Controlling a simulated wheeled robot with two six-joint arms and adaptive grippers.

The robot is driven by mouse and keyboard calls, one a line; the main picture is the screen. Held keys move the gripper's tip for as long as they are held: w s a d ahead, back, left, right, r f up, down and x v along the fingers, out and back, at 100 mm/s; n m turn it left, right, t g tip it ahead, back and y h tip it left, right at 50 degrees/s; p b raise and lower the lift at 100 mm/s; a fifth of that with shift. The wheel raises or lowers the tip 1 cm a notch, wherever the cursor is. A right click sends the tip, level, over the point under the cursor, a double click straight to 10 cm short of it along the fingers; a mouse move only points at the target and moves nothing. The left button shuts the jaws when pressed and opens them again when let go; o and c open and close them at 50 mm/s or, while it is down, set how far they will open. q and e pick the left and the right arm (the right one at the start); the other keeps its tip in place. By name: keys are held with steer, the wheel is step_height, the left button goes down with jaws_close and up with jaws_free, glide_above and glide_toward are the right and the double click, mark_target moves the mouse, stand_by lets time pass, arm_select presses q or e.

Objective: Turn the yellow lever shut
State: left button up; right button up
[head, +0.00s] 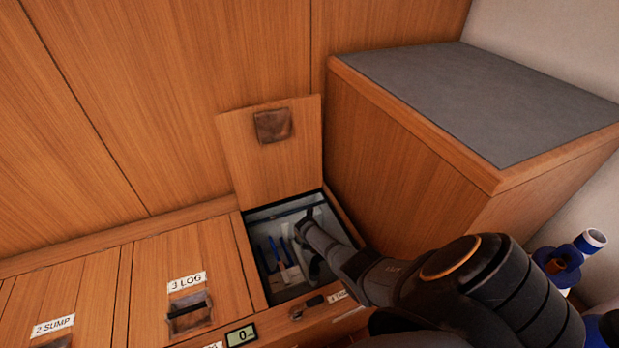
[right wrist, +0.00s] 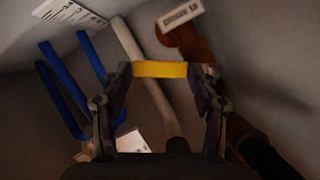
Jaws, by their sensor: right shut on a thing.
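The yellow lever (right wrist: 160,69) shows in the right wrist view as a short flat bar lying across the picture. My right gripper (right wrist: 162,72) has a finger at each end of it and is shut on it. A brown valve-like fitting (right wrist: 190,42) with a white label tag (right wrist: 180,14) is just behind the lever, toward the upper right. In the head view my right arm reaches from the right into the open floor compartment (head: 258,215). The lever cannot be made out there. My left gripper is not in view.
Blue hoses (right wrist: 64,90) and a pale hose (right wrist: 143,70) run beside my right gripper inside the compartment. Its raised wooden lid (head: 245,165) stands behind it. A grey-topped cabinet (head: 490,95) is close on the right. Closed hatches, one labelled 3 LOG (head: 187,283), lie left.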

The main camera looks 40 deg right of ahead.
steer(key=shift+s+a+n+p, duration=0.25)
steer(key=shift+s+n+p, duration=0.25)
steer(key=shift+n, duration=0.2)
steer(key=o, duration=1.7)
steer(key=shift+w, duration=0.1)
steer(key=shift+t, duration=0.3)
steer(key=v, duration=1.2)
steer(key=shift+d, duration=0.2)
steer(key=shift+w, duration=0.1)
steer(key=shift+c, duration=0.3)
